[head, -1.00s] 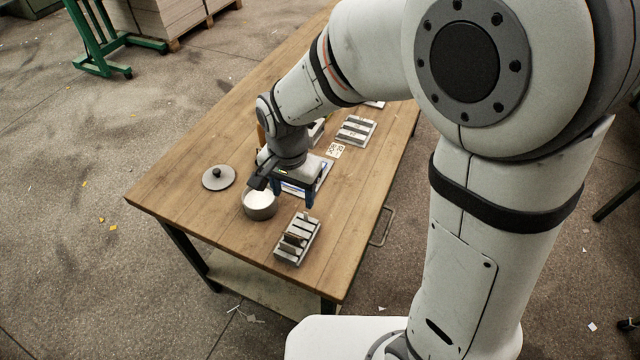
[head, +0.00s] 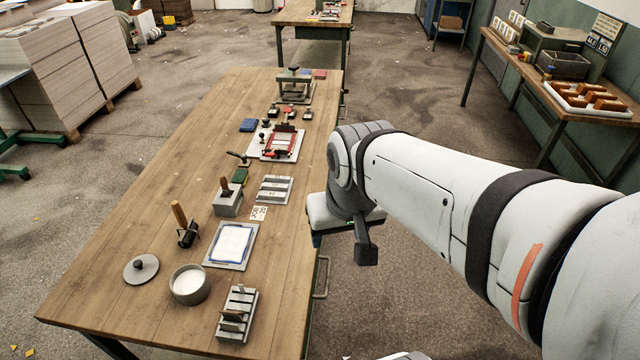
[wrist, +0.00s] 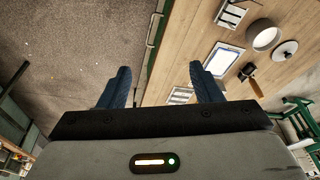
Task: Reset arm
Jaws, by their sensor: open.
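My gripper (wrist: 160,72) shows in the wrist view with its two blue fingers wide apart and nothing between them. In the head view my gripper (head: 318,240) hangs beyond the right long edge of the wooden table (head: 130,225), over the floor.
On the table stand a slotted metal block (head: 237,314), a bowl of white stuff (head: 190,284), a round lid (head: 141,268), a blue-edged tray (head: 208,262) and a wooden-handled tool (head: 180,215). A drawer handle (head: 322,278) juts from the table's side.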

